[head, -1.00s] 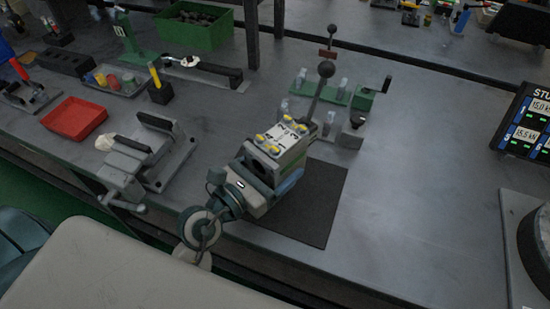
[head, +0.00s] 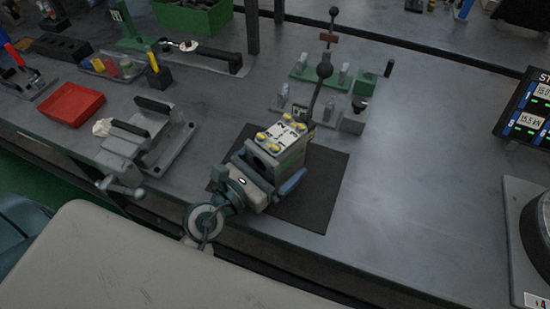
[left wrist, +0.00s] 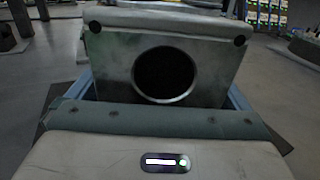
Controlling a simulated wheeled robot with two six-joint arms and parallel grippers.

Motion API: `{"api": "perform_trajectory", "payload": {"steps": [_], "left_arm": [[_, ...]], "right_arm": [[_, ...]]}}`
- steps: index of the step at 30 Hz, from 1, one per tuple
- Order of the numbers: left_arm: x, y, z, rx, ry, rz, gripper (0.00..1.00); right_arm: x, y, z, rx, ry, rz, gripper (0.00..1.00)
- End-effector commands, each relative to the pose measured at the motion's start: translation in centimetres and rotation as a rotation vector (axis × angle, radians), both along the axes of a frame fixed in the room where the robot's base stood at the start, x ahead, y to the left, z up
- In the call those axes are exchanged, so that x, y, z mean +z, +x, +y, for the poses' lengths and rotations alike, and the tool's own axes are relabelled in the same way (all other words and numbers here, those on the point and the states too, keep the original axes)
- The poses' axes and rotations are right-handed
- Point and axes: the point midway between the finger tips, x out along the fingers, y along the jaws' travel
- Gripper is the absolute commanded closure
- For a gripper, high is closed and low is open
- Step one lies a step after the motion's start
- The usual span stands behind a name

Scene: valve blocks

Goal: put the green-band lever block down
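In the left wrist view the block's near face (left wrist: 215,72) with a round dark bore fills the space between the fingers. My right gripper is not in view.
A green valve fixture (head: 325,85) and a small grey block (head: 355,115) stand just behind the mat. A grey clamp (head: 150,145) and a red tray (head: 70,104) are to the left. A display (head: 528,115) and round device are at right. The table right of the mat is clear.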

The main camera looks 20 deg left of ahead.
Motion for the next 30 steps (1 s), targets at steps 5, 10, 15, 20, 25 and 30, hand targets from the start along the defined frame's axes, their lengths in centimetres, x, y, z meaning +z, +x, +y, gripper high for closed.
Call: {"api": "perform_trajectory", "payload": {"steps": [5,10,15,20,25,30], "left_arm": [[0.0,0.0,0.0,0.0,0.0,0.0,0.0],[0.2,-0.1,0.0,0.0,0.001,0.0,0.0],[-0.1,-2.2,1.0,-0.001,0.007,0.002,0.0],[-0.2,-5.0,2.2,-0.003,0.006,0.004,0.0],[0.1,-7.8,3.4,-0.005,0.005,0.003,0.0],[0.3,-9.5,4.2,-0.007,0.001,0.0,0.0]], "right_arm": [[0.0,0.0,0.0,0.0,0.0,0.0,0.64],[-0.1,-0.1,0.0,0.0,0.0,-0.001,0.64],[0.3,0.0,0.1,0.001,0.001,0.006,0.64],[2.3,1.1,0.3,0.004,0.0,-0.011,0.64],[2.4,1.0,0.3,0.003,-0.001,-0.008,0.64],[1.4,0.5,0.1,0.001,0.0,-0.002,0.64]]}}
